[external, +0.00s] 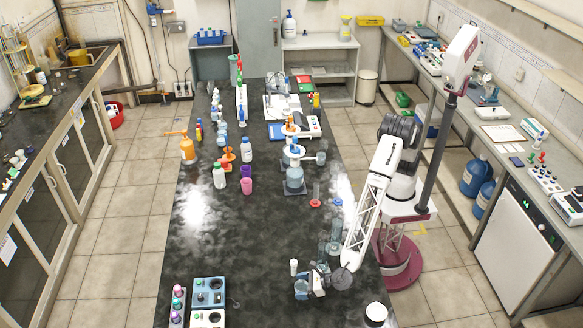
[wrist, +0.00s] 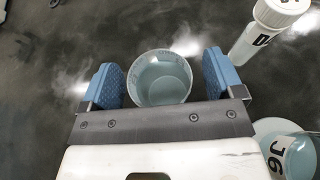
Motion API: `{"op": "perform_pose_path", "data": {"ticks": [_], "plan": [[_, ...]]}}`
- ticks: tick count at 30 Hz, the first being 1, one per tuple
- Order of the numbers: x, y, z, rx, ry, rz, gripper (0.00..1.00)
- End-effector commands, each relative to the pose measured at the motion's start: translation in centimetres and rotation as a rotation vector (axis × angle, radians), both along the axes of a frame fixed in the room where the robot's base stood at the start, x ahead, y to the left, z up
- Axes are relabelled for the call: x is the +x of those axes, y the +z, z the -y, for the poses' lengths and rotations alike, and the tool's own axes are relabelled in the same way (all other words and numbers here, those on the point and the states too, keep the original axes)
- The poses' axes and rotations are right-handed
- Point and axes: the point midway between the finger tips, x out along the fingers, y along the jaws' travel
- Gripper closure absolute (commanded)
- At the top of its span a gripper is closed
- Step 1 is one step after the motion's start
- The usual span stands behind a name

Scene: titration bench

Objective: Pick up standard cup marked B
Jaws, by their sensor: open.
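In the wrist view, a small translucent pale-blue cup (wrist: 160,88) stands on the dark bench, seen from above. I cannot read a letter B on it. My gripper (wrist: 164,80) is open, with one blue finger pad on each side of the cup and a visible gap at each. The cup appears between the pads; I cannot tell how far the fingers reach down beside it. In the external view, my gripper (external: 314,281) is low over the near end of the bench, at the pale-blue cup (external: 301,288).
A white-capped bottle (wrist: 268,32) with a dark letter stands close right of the gripper; it also shows in the external view (external: 293,267). A glass vessel (wrist: 290,150) with a black-marked label is at lower right. Control boxes (external: 208,292) stand to the left. Bench between is clear.

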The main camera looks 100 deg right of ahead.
Motion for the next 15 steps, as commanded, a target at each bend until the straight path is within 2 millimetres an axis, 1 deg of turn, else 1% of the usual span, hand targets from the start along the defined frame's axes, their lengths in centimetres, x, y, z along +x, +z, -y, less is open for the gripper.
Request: {"op": "perform_pose_path", "data": {"ticks": [13,15], "plan": [[-0.03,0.02,-0.01,0.000,0.000,0.000,0.13],[-0.03,0.02,-0.01,0.000,0.000,0.000,0.24]]}}
